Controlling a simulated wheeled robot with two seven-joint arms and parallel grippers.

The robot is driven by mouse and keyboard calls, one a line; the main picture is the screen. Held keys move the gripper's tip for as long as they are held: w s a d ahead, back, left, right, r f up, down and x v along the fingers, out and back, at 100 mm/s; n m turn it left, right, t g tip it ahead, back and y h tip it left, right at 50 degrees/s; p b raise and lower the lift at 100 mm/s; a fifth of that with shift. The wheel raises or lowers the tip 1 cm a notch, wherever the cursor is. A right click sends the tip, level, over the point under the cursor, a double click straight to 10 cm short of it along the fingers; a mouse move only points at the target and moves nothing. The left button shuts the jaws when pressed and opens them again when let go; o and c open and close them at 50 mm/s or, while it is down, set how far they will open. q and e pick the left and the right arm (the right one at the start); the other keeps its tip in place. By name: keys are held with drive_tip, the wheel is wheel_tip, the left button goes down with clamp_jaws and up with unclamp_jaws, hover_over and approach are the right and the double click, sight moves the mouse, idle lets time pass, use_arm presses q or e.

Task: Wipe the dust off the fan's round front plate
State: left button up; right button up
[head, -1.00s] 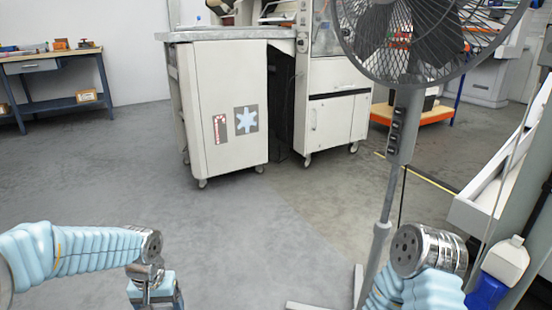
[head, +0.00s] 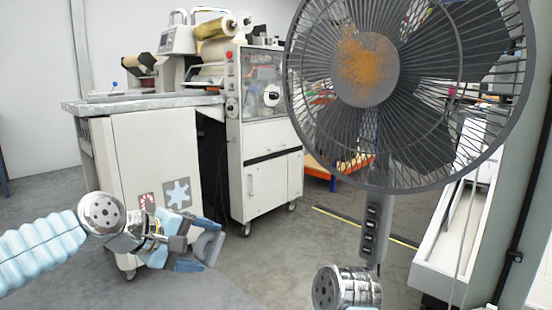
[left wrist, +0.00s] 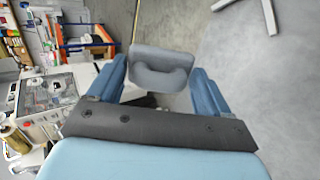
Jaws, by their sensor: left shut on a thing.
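The fan (head: 478,60) stands upright at the right of the head view, its wire cage facing me. Its round grey front plate (head: 386,82) carries an orange-brown patch of dust (head: 362,66) across the middle and upper part. My left gripper (head: 197,247) is left of the fan and lower than the plate, well apart from it. It is shut on a grey wiping pad (head: 209,243). In the left wrist view, the pad (left wrist: 160,72) sits between the blue fingers, with a grip-like opening. My right arm shows only a joint at the bottom; its gripper is out of view.
A white cabinet (head: 150,150) on wheels and a machine with a glass-fronted case (head: 262,90) stand behind my left gripper. A white ledge (head: 450,235) and a post are right of the fan. Grey floor lies open between.

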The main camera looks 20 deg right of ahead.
use_arm(q)
drive_tip(key=s+d+r+t+h+p, duration=0.15)
drive_tip(key=s+d+r, duration=0.3)
drive_tip(key=r, duration=0.55)
drive_tip(key=s+d+r+h+p, duration=0.1)
drive_tip(key=s+d+r+h, duration=0.3)
drive_tip(key=r, duration=0.6)
drive_tip(key=s+d+r+t+h+p, duration=0.1)
drive_tip(key=s+d+r+p, duration=0.1)
drive_tip(key=s+r, duration=0.6)
drive_tip(key=shift+w+d+r+p, duration=0.4)
drive_tip(key=shift+w+d+p, duration=0.3)
drive_tip(key=shift+d, duration=0.25)
drive_tip(key=shift+w+d+r+p, duration=0.45)
drive_tip(key=shift+w+d+p, duration=0.25)
drive_tip(key=shift+d, duration=0.25)
drive_tip(key=shift+w+d+r+p, duration=0.4)
drive_tip(key=shift+w+d+p, duration=0.15)
drive_tip(key=shift+w+d, duration=0.3)
drive_tip(key=shift+d, duration=0.1)
drive_tip(key=shift+p+x, duration=0.9)
drive_tip(key=shift+x, duration=0.15)
